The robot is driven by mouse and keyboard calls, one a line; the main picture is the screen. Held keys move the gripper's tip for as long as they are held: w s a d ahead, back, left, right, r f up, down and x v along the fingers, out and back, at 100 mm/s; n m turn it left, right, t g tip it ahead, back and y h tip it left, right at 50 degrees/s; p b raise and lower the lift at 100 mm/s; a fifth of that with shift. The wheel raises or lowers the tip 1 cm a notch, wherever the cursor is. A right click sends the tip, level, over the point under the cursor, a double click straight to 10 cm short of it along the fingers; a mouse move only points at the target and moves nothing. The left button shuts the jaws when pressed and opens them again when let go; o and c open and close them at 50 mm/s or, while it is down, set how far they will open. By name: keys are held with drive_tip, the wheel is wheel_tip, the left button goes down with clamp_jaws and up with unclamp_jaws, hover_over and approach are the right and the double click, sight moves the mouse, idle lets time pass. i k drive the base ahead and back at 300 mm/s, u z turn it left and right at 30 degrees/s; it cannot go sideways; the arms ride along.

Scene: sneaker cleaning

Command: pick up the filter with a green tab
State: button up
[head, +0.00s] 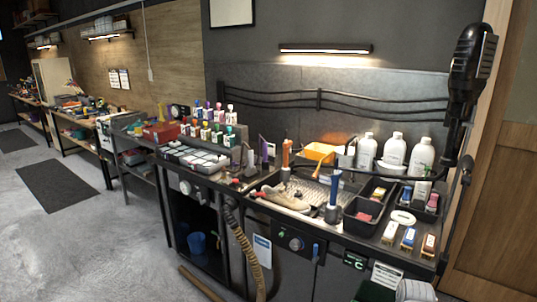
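I cannot make out a filter with a green tab in the head view. Three small pale blocks with coloured parts, yellowish (390,232), blue (408,238) and reddish (429,244), stand at the front right of the workbench (340,236); none looks green. A tray of several white squares (195,157) lies on the bench to the left, too small to tell what they are. My gripper is not clearly in view.
A light shoe (285,200) lies on the bench middle. Several white bottles (394,150) stand behind black bins (362,214). A ribbed black device (470,60) rises at the right. A ribbed hose (245,245) hangs in front. Grey floor (80,240) is open at left.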

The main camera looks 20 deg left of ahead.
sight(271, 148)
drive_tip(key=k, duration=0.45)
drive_tip(key=u, duration=1.65)
drive_tip(key=i, duration=2.25)
